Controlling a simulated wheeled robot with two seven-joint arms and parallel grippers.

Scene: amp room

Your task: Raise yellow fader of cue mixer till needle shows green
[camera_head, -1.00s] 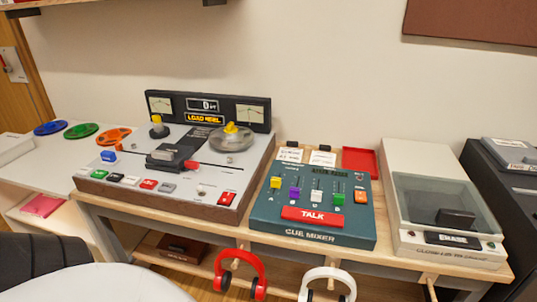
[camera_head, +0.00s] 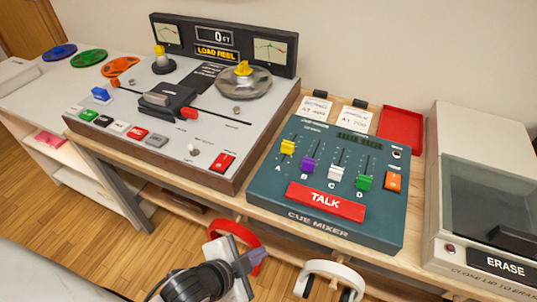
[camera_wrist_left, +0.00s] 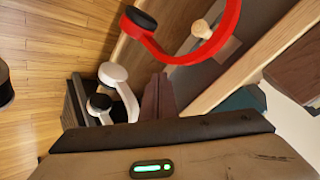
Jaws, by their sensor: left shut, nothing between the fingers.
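The teal cue mixer (camera_head: 262,192) stands on the wooden bench. Its yellow fader (camera_head: 288,147) is the leftmost, above the letter A, beside the purple fader (camera_head: 308,164), white fader (camera_head: 335,174) and green fader (camera_head: 364,182). A dark strip (camera_head: 358,140) lies at the mixer's top; I cannot make out a needle there. My left gripper (camera_head: 249,261) is shut and empty, low in front of the bench, below the mixer and apart from the fader. Its fingers also show in the left wrist view (camera_wrist_left: 158,97). My right gripper is not in view.
Red headphones (camera_head: 252,240) and white headphones (camera_head: 330,268) hang at the bench front, the red ones close behind my left gripper. A tape machine (camera_head: 150,165) stands left of the mixer, an eraser box (camera_head: 470,130) right. A red tray (camera_head: 401,128) lies behind.

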